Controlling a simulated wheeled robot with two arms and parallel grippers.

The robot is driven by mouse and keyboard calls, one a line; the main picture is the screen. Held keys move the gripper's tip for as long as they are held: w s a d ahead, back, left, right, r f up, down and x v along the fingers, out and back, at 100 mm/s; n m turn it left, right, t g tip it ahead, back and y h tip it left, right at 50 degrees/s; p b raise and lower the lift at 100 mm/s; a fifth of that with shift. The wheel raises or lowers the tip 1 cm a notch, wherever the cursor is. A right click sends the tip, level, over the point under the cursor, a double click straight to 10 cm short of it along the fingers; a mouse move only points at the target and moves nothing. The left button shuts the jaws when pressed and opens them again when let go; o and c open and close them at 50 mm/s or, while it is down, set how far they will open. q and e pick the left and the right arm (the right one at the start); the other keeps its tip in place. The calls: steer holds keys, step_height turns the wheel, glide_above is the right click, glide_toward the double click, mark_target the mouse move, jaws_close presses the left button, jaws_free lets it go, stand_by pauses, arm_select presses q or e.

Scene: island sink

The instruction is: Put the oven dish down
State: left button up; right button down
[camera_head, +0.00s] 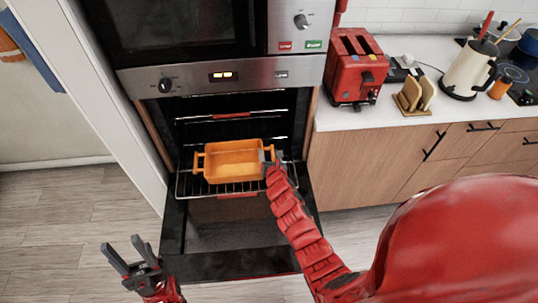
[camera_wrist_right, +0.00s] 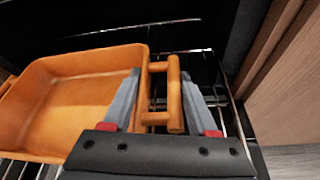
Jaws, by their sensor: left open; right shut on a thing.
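The orange oven dish (camera_head: 232,162) is at the pulled-out wire rack (camera_head: 240,184) in the open oven, level and empty. I cannot tell whether its base touches the rack. My right gripper (camera_head: 268,155) is at the dish's right handle. In the right wrist view the dish (camera_wrist_right: 70,95) fills the left side, and the fingers of the right gripper (camera_wrist_right: 165,105) stand on either side of the handle (camera_wrist_right: 174,95), shut on it. My left gripper (camera_head: 124,255) is open and empty, low at the left, in front of the oven and away from the dish.
The oven door (camera_head: 228,230) is folded down below the rack. A white panel (camera_head: 105,85) borders the oven on the left. At the right, a counter (camera_head: 355,117) holds a red toaster (camera_head: 357,70), a toast rack (camera_head: 414,95) and a cream kettle (camera_head: 468,72).

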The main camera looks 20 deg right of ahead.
steer(key=shift+c, duration=0.9)
jaws_free()
steer(key=shift+f, duration=0.1)
steer(key=shift+s, duration=0.1)
